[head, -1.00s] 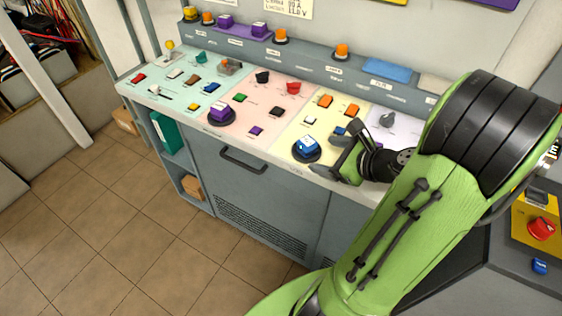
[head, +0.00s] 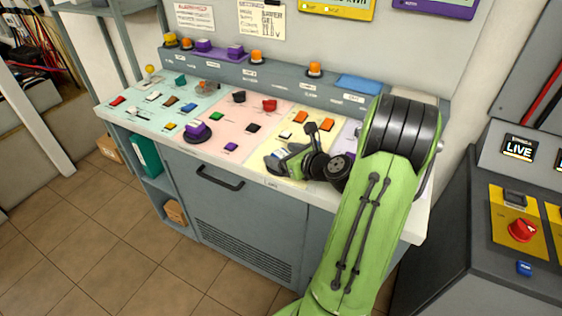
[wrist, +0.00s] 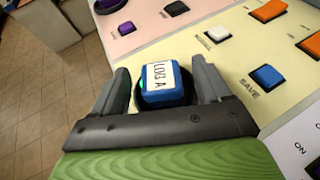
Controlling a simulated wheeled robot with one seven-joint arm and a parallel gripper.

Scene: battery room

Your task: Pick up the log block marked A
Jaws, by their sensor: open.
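The log block marked A is a blue block with a white "LOG A" label, and it shows clearly in the wrist view (wrist: 164,84). It sits on a dark round base on the yellow part of the console. My gripper (wrist: 163,86) is open, with one finger on each side of the block.
A blue SAVE button (wrist: 267,77) is close to the right finger. A purple block (head: 197,130) stands on another dark round base to the left. Orange buttons (head: 300,117) are behind my gripper. The console's front edge (head: 230,169) is near, with tiled floor beyond.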

